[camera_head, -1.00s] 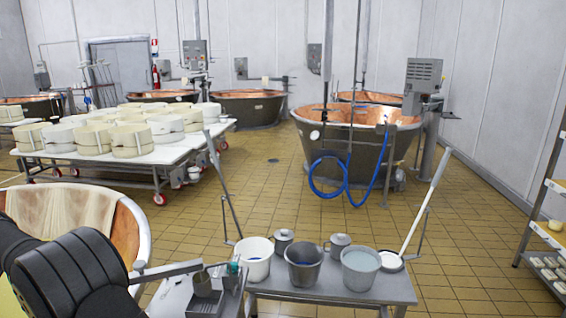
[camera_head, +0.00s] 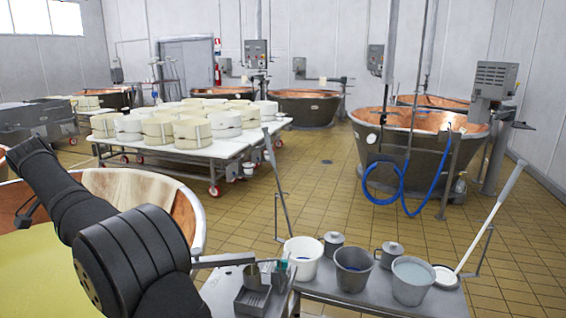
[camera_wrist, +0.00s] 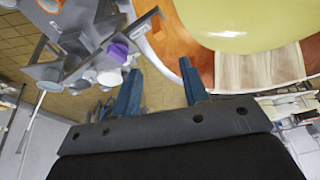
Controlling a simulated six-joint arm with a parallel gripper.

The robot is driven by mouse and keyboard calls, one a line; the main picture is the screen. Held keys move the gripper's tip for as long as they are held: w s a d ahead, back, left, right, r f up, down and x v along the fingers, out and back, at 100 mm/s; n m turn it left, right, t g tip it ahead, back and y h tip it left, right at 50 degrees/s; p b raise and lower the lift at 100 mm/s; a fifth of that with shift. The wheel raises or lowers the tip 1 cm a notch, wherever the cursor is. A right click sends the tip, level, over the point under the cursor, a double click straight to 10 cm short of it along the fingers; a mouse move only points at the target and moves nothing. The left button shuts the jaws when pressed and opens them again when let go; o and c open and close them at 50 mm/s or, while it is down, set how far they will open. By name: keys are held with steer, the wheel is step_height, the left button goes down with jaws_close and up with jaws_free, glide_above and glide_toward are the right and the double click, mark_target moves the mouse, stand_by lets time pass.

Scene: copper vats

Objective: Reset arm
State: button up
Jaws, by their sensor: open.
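My gripper (camera_wrist: 160,92) shows in the wrist view with its two blue fingers spread apart and nothing between them. In that view it hangs between the grey bench and the near copper vat. In the head view my black arm crosses the lower left, in front of the near vat, and my gripper is not clearly visible there. The near copper vat (camera_head: 198,225) holds a yellow-green liquid (camera_head: 40,265), with a pale cloth (camera_head: 130,188) over its far rim. The vat also shows in the wrist view (camera_wrist: 187,50).
A metal bench (camera_head: 335,288) at the lower middle bears a white bucket (camera_head: 303,262), a grey bucket (camera_head: 353,272) and a pail (camera_head: 412,282). A wheeled table (camera_head: 190,155) carries several round molds. Large copper vats (camera_head: 410,140) stand behind. Tiled floor between is open.

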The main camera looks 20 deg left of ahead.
steer(key=x, duration=1.5)
steer(key=shift+s+f, duration=0.15)
steer(key=s+d+r+n+g+y, duration=0.2)
steer(key=s+d+r+n, duration=0.4)
steer(key=d+n, duration=0.2)
steer(key=shift+s+d+n+y, duration=0.25)
steer(key=shift+d+n+y, duration=0.15)
steer(key=shift+n, duration=0.2)
